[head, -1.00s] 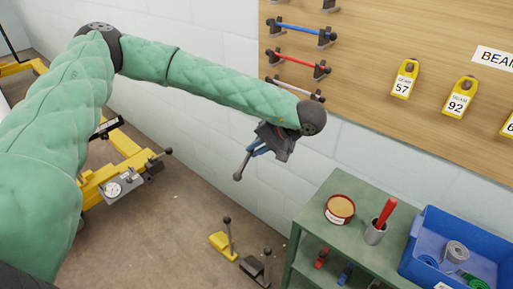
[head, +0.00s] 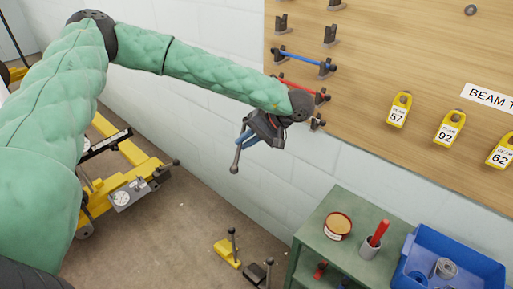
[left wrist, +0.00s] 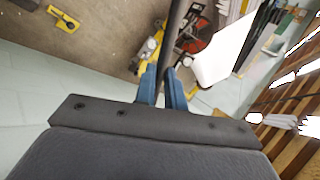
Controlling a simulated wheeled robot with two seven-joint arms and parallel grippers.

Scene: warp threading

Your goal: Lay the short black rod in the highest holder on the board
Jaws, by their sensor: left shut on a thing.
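My left gripper (head: 251,137) is shut on a dark rod (head: 236,158), which hangs below it, tilted, with a round knob at its lower end, in front of the pale wall. In the left wrist view the blue fingers (left wrist: 163,88) close on the dark rod (left wrist: 176,32). The wooden board (head: 400,50) is at upper right. Its highest visible holder, a pair of dark brackets (head: 331,36), is empty, above and right of the gripper. My right gripper is out of view.
Below that holder, a blue rod (head: 304,59) and a red rod (head: 292,83) rest in brackets. A lower bracket (head: 317,124) is partly hidden by my arm. Yellow tags (head: 399,110) hang on the board.

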